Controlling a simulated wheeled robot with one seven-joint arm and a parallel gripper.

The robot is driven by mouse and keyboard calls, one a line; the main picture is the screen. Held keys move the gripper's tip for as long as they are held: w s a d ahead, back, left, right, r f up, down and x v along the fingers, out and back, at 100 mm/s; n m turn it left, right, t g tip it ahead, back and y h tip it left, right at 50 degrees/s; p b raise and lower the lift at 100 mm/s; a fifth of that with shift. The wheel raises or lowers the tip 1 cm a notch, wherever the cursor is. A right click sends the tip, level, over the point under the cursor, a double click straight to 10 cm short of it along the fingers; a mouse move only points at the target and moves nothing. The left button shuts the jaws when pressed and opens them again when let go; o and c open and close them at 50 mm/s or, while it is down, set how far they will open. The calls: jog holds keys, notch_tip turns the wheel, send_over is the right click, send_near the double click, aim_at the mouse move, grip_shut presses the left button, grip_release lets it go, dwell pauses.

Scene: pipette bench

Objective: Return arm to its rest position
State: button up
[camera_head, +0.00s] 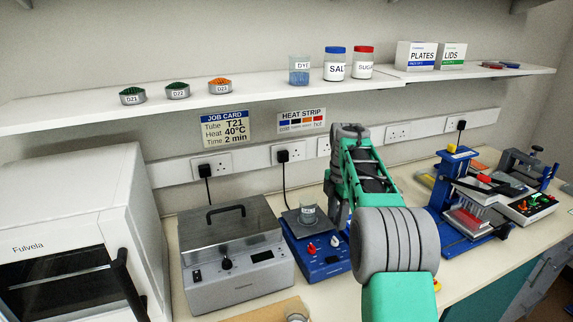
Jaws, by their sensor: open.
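My arm (372,200), teal-green with grey joints, rises from the bottom edge right of the middle and reaches over the bench towards the wall. Its far end is bent by the wall, below the shelf. I see nothing held.
A blue hotplate (318,262) bearing a glass beaker (308,212) stands close left of my arm. Left of it are a grey lidded bath (235,285) and a white oven (70,215). A blue press-like device (452,200) stands right. The shelf (270,88) overhangs behind.

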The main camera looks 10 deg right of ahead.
jog(key=s+a+r+m+t, duration=0.1)
jog(key=s+a+r+m, duration=0.3)
jog(key=s, duration=0.3)
jog(key=s+a+r+m+t, duration=0.1)
jog(key=s+a+r+m, duration=0.1)
jog(key=s+a+m, duration=0.4)
jog(key=s+a+f+m+t, duration=0.1)
jog(key=s+f+m, duration=0.2)
jog(key=s+m, duration=0.2)
jog(key=s+a+f+m+t, duration=0.1)
jog(key=s+f+m, duration=0.3)
jog(key=s, duration=0.6)
jog(key=shift+a+m, duration=0.25)
jog(key=shift+m, duration=0.15)
jog(key=shift+r, duration=0.1)
jog(key=shift+d, duration=0.1)
